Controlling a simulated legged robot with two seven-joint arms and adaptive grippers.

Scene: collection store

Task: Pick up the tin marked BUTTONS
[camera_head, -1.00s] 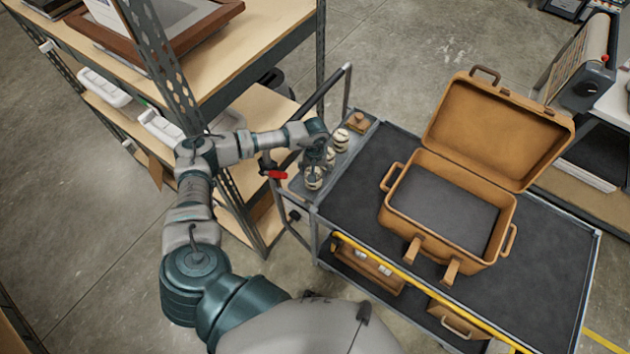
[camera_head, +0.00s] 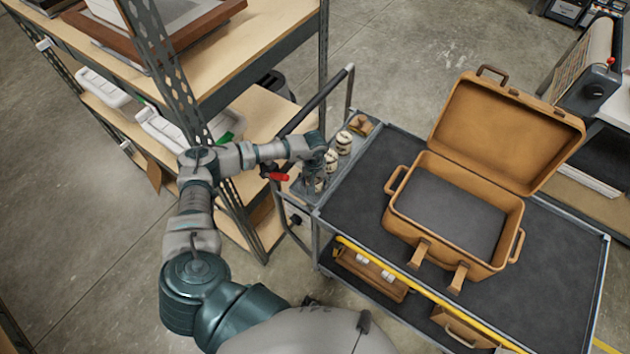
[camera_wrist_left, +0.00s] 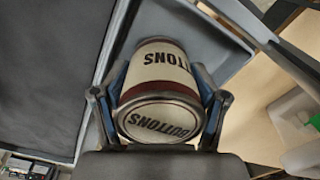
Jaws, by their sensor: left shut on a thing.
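The tin marked BUTTONS (camera_wrist_left: 160,72) is a cream cylinder with dark red bands. In the left wrist view its label reads upside down on both its side and its near end. My left gripper (camera_wrist_left: 161,95) is shut on it, with a finger on each side. In the head view my left gripper (camera_head: 314,175) points down at the small tray at the trolley's left end and mostly hides the tin. I cannot tell whether the tin is clear of the tray. My right gripper is not in view.
Two similar tins, a farther one (camera_head: 344,141) and a nearer one (camera_head: 331,160), stand close beside the gripper. A brown object (camera_head: 361,125) lies behind them. An open tan case (camera_head: 405,216) sits on the trolley (camera_head: 350,200). A shelf rack (camera_head: 225,80) stands left of the trolley handle.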

